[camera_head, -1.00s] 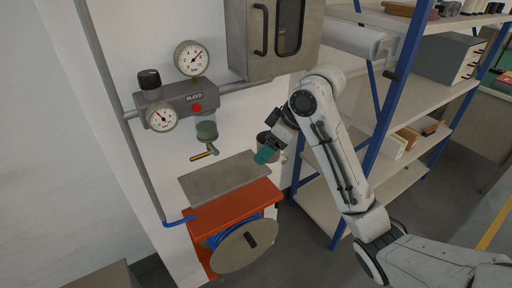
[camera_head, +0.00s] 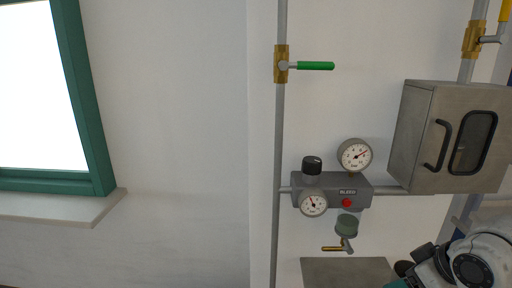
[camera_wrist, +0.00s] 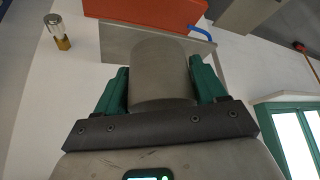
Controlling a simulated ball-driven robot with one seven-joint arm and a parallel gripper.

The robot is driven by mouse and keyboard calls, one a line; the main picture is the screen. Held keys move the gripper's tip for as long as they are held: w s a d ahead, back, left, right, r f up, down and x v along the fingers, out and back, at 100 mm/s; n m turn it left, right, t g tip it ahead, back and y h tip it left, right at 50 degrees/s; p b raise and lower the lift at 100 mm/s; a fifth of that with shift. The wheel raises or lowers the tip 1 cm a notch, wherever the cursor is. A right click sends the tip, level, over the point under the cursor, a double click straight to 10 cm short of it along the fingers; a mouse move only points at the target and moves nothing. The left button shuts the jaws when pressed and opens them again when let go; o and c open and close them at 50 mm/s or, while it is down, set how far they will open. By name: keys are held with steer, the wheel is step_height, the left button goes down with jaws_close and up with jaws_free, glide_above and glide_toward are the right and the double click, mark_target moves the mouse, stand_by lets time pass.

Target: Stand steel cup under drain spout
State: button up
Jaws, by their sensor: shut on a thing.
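The steel cup (camera_wrist: 162,68) is a plain grey cylinder in the wrist view. My gripper (camera_wrist: 160,88) is shut on it, with one green finger on each side. In the head view my gripper (camera_head: 397,284) shows only partly at the bottom edge, right of the grey plate (camera_head: 340,272). The drain spout (camera_head: 348,244) with its brass lever hangs below the regulator's bowl, above the plate and up and left of my gripper. The plate also shows behind the cup in the wrist view (camera_wrist: 115,42). The cup's gap to the plate cannot be told.
The regulator block (camera_head: 335,192) with two gauges is on the wall above the spout. A steel cabinet (camera_head: 455,140) juts out at the right. An orange stand (camera_wrist: 150,10) is by the plate in the wrist view. A window (camera_head: 40,95) is at the left.

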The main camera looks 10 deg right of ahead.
steer(key=w+a+f+m+h, duration=0.1)
steer(key=w+a+f, duration=0.1)
steer(key=a+f, duration=0.4)
steer(key=w+a+f+m, duration=0.15)
steer(key=a+f, duration=0.25)
steer(key=f, duration=0.4)
steer(key=s+a+f, duration=0.5)
steer(key=a+f, duration=0.5)
steer(key=f, duration=0.1)
steer(key=shift+s+f, duration=0.15)
steer(key=shift+f, duration=0.25)
steer(key=shift+a, duration=0.1)
